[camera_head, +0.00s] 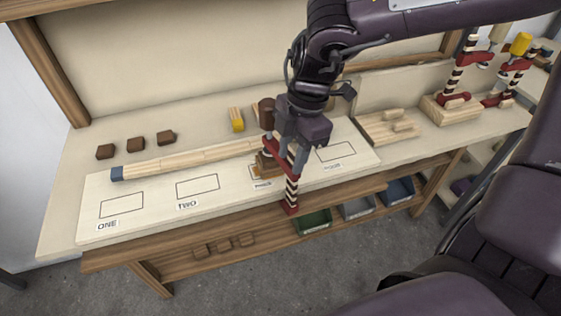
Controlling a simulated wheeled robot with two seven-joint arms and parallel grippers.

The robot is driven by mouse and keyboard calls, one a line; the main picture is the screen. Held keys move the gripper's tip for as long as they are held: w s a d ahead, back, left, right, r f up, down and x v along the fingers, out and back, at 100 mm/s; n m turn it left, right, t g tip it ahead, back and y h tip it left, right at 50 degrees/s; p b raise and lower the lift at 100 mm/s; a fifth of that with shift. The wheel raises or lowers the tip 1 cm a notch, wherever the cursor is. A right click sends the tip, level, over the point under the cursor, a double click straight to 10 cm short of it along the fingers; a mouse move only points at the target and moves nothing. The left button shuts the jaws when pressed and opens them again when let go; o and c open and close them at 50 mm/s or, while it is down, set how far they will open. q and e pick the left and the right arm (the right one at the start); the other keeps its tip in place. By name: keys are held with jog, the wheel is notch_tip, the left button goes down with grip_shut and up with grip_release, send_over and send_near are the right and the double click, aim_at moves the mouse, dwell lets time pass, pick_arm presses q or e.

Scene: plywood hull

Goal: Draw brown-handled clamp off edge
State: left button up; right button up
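The brown-handled clamp (292,190) is at the front edge of the bench, near the third marked box. It has red jaws and a dark-and-cream striped bar, and its lower red jaw shows below the bench edge. A brown cylinder (267,113), seemingly its handle, stands just left of my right gripper. My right gripper (288,146) points down from above at the upper part of the clamp. Its fingers overlap the clamp and are partly hidden, so I cannot tell if they are closed on it. My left gripper is not in view.
Brown blocks (136,144) and a yellow-ended piece (236,120) lie behind. Other clamps (455,80) stand in a wooden rack at right. Bins (314,221) sit below.

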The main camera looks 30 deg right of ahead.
grip_shut()
jog(key=shift+s+a, duration=0.2)
jog(key=shift+s, duration=0.6)
jog(key=shift+s+a, duration=0.15)
jog(key=shift+s, duration=0.6)
jog(key=shift+s+a, duration=0.2)
jog(key=shift+s, duration=0.6)
jog(key=shift+s, duration=0.15)
jog(key=shift+s+a+r+p, duration=0.1)
jog(key=shift+s+a+p, duration=0.15)
jog(key=shift+s, duration=0.5)
jog(key=shift+s+a+f+p, duration=0.1)
jog(key=shift+s+a+p, duration=0.1)
jog(key=shift+s, duration=0.55)
jog(key=shift+s+a+r+p, duration=0.1)
jog(key=shift+s+a+p, duration=0.15)
jog(key=shift+s, duration=0.5)
jog(key=shift+w+d, duration=0.1)
jog(key=shift+r, duration=0.2)
